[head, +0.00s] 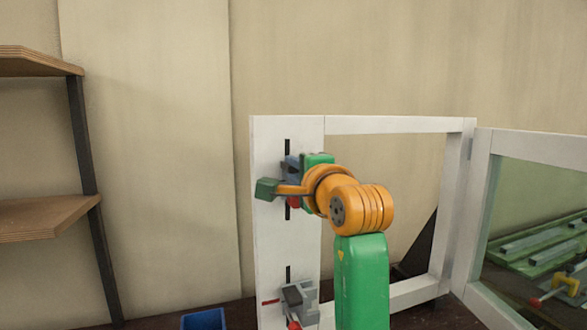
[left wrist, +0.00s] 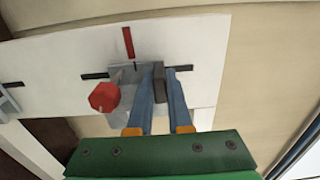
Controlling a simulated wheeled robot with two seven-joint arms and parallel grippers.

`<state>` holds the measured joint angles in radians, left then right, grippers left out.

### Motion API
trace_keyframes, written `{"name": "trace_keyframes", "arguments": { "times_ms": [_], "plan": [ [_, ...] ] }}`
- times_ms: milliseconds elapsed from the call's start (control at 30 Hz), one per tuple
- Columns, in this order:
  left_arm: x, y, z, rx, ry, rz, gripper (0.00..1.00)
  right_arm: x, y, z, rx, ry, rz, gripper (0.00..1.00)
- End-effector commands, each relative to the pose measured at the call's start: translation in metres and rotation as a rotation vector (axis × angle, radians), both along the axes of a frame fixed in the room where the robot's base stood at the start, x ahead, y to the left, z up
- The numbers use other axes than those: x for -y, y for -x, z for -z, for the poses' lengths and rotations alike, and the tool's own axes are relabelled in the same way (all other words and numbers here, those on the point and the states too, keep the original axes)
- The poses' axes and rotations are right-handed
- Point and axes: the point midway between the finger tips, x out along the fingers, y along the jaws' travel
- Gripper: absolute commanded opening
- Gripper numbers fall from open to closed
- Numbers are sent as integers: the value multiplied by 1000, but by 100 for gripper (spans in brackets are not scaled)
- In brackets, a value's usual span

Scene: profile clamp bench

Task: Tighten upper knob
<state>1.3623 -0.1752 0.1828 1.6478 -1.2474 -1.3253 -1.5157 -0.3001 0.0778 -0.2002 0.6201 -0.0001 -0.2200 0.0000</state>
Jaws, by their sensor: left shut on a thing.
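The upper clamp (left wrist: 124,76) is a grey block on the slotted white upright (left wrist: 60,60). Its red knob (left wrist: 104,97) sticks out at its left in the left wrist view. A thin red mark (left wrist: 128,42) on the upright lines up roughly with the clamp's small pointer. My left gripper (head: 291,168) is at this clamp in the head view, hiding much of it. The red knob (head: 294,202) shows just below. In the left wrist view its blue fingers (left wrist: 161,72) are shut on the clamp's dark grey block (left wrist: 159,84); the knob lies outside them. My right gripper is out of view.
A lower clamp (head: 298,295) with a red knob sits below on the same upright, near a red mark (head: 270,301). A glazed panel (head: 540,200) adjoins the frame at right. A blue bin (head: 203,319) stands at bottom left, with shelves (head: 40,218) further left.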

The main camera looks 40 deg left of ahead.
Motion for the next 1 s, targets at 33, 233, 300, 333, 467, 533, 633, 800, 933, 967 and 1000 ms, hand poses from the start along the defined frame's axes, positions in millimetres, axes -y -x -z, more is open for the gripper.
{"name": "trace_keyframes", "arguments": {
  "times_ms": [33, 233, 300, 333, 467, 533, 633, 800, 933, 967, 1000],
  "plan": [
    [0, 0, -1, 2, -1, 0, 0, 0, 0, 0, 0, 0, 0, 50],
    [0, 0, -1, 2, -2, 0, 0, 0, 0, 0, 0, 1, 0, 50],
    [0, 0, -1, 2, -2, 0, 0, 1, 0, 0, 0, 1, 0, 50],
    [0, 0, -1, 2, -2, 0, 0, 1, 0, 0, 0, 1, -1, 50],
    [0, 0, -1, 2, -2, 0, 0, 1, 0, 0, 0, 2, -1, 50],
    [0, 0, -1, 2, -2, 0, 0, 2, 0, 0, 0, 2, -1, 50],
    [0, 0, -1, 2, -2, 0, 0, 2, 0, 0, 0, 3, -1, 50],
    [0, 0, 0, 3, -3, -1, 0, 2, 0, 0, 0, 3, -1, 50],
    [0, 0, 3, 1, -3, 0, 0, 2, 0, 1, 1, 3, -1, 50],
    [0, 0, 4, 1, -3, 0, 0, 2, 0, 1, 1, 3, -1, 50],
    [0, 0, 4, 1, -3, 0, 0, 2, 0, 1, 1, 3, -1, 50]
  ]
}}
